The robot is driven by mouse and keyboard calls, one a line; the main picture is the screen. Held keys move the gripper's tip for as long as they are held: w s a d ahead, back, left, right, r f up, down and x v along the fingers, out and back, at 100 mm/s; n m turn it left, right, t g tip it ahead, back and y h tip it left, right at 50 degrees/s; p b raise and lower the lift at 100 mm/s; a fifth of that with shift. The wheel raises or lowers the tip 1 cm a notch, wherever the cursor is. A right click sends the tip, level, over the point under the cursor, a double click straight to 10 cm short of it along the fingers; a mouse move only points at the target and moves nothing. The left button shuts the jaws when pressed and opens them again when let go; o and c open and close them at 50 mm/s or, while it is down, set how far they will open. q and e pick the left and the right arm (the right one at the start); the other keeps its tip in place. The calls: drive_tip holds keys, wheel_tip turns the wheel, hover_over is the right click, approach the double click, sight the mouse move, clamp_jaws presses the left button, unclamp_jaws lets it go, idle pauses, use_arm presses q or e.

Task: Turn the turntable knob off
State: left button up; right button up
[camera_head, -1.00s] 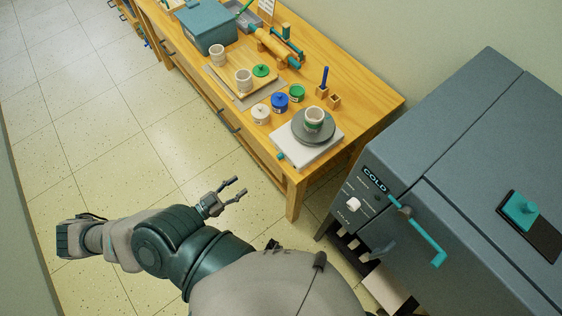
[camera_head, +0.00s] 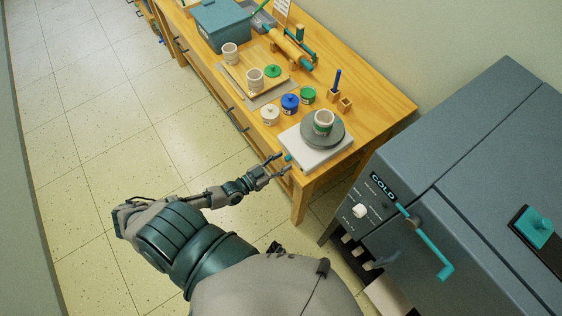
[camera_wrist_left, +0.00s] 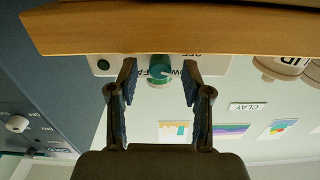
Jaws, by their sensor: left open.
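In the left wrist view the knob (camera_wrist_left: 160,68) is between the two fingertips, with gaps on both sides. My left gripper (camera_head: 281,166) is open at the table edge, in front of the knob (camera_wrist_left: 160,76). Lettering around the knob is partly hidden. My right gripper is not in view.
The wooden table (camera_head: 375,105) also holds lidded white (camera_head: 270,115), blue (camera_head: 290,104) and green (camera_head: 307,95) jars. A grey kiln-like cabinet (camera_head: 440,150) with a white knob (camera_head: 360,211) and teal handle (camera_head: 432,249) stands to the right. Floor on the left is clear.

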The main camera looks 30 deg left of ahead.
use_arm(q)
drive_tip(key=c, duration=0.3)
clamp_jaws()
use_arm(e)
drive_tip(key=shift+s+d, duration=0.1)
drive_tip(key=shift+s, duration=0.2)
use_arm(q)
drive_tip(key=shift+n+p, duration=0.3)
drive_tip(key=shift+n, duration=0.2)
drive_tip(key=shift+n+p, duration=0.35)
drive_tip(key=shift+n, duration=1.05)
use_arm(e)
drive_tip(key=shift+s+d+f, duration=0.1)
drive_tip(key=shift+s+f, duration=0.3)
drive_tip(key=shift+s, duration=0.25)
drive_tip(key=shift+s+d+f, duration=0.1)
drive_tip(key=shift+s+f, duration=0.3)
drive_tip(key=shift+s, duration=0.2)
use_arm(q)
drive_tip(key=shift+o, duration=1.5)
unclamp_jaws()
drive_tip(key=shift+a, duration=0.1)
